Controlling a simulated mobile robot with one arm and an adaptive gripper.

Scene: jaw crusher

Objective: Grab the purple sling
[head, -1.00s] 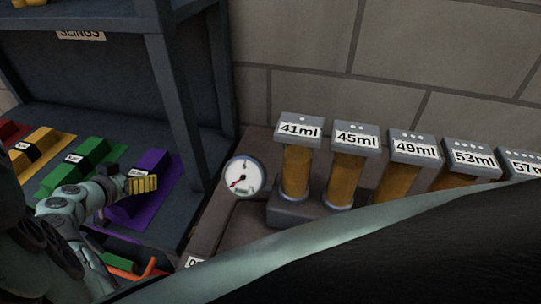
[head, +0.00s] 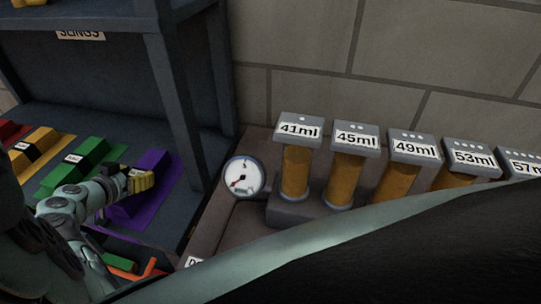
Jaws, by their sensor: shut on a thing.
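The purple sling (head: 152,165) lies on the shelf at the left, the rightmost in a row of coloured slings. My gripper (head: 140,181), with yellow finger pads, is at the near left part of the purple sling and is shut on it. The fingers and wrist hide part of the sling. The sling still rests on its purple patch of the shelf.
Green (head: 86,156), yellow (head: 38,143) and red slings (head: 10,132) lie to the left. A dark shelf post (head: 176,95) stands behind. A gauge (head: 242,176) and several labelled amber cylinders (head: 296,172) stand to the right. A bin with coloured items is below.

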